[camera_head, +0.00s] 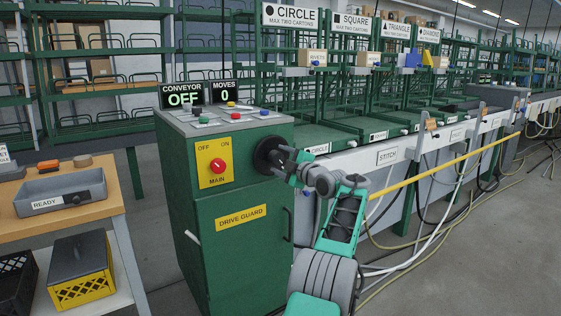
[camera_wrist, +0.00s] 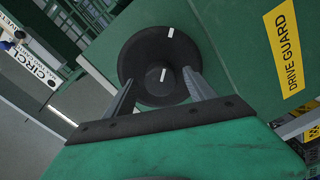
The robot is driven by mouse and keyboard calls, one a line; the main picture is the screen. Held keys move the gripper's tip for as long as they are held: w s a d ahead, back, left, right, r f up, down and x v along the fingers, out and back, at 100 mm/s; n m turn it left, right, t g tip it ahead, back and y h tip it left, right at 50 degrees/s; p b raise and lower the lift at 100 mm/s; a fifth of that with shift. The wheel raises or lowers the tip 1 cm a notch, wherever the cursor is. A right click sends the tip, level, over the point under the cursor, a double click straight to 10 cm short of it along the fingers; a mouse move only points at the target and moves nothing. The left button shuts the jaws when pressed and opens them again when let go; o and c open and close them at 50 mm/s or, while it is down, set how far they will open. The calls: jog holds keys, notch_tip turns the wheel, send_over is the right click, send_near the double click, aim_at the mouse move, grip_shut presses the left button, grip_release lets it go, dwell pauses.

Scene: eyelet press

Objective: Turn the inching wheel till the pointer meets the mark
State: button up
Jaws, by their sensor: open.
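The black round inching wheel (camera_head: 268,156) sits on the right part of the green cabinet's front. In the wrist view the wheel (camera_wrist: 147,57) shows a smaller front hub with a short white line, the pointer (camera_wrist: 163,74). A white mark (camera_wrist: 171,32) shows near the top edge of the larger black disc behind. The two white lines are apart and lean about the same way. My gripper (camera_head: 284,162) is at the wheel. In the wrist view its open fingers (camera_wrist: 160,90) stand on either side of the hub. I cannot tell whether they touch it.
The cabinet carries a yellow plate with a red main switch (camera_head: 217,166), a DRIVE GUARD label (camera_head: 241,216) and a door handle (camera_head: 288,225). Displays on top read conveyor OFF (camera_head: 183,99) and moves 0 (camera_head: 224,97). A wooden bench (camera_head: 100,205) stands left; a yellow rail (camera_head: 440,168) runs right.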

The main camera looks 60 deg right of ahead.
jog(key=v, duration=0.7)
jog(key=shift+s+a+p, duration=0.15)
jog(key=shift+s+p, duration=0.2)
jog(key=shift+s, duration=0.05)
dwell(0.4)
